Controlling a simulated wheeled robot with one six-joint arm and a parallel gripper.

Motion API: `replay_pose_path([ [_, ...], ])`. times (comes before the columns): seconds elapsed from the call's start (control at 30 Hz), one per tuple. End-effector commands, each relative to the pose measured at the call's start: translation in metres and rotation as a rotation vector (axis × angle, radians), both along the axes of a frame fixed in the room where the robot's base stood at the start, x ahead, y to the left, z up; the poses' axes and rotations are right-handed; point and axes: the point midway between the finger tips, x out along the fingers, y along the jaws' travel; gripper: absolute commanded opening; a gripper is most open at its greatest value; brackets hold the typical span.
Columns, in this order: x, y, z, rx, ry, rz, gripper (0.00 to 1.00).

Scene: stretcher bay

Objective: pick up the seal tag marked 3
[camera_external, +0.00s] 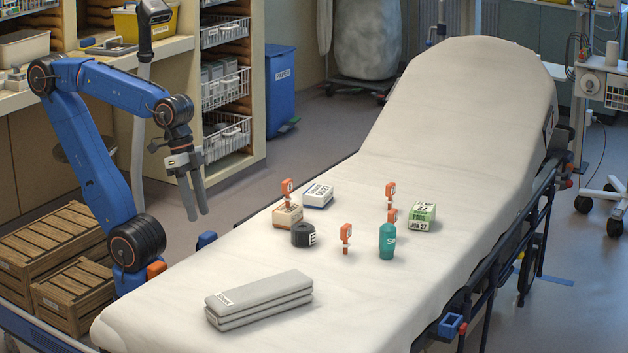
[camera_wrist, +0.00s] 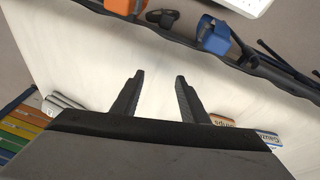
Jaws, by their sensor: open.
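Several orange seal tags stand on the white stretcher sheet in the external view. One tag (camera_external: 288,189) is at the left by a brown and white box, one (camera_external: 390,190) at the back right, one (camera_external: 392,215) just behind a teal bottle, and one (camera_external: 346,235) at the front middle. Their marks are too small to read, so I cannot tell which is marked 3. My gripper (camera_external: 198,214) hangs open and empty, pointing down, left of the tags near the stretcher's left edge. Its open fingers also show in the wrist view (camera_wrist: 159,77), with no tag visible there.
On the stretcher (camera_external: 455,120) are a teal bottle (camera_external: 387,243), black roll (camera_external: 303,235), brown and white box (camera_external: 287,217), blue and white box (camera_external: 317,196), green and white box (camera_external: 422,216) and grey folded cloths (camera_external: 259,300). Wooden crates (camera_external: 55,240) stand at left.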

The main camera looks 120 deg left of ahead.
Motion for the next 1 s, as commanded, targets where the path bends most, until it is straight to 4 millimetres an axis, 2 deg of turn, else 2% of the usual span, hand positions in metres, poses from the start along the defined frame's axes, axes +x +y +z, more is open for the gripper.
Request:
replay_pose_path([
  [0.03, 0.011, 0.002, 0.003, -0.032, 0.032, 0.047, 0.40],
  [0.27, 0.054, 0.007, 0.019, -0.187, 0.163, 0.248, 0.40],
  [0.57, 0.118, 0.027, 0.032, -0.392, 0.330, 0.500, 0.40],
  [0.77, 0.163, 0.051, 0.037, -0.534, 0.440, 0.658, 0.40],
  [1.0, 0.217, 0.093, 0.038, -0.707, 0.567, 0.832, 0.40],
])
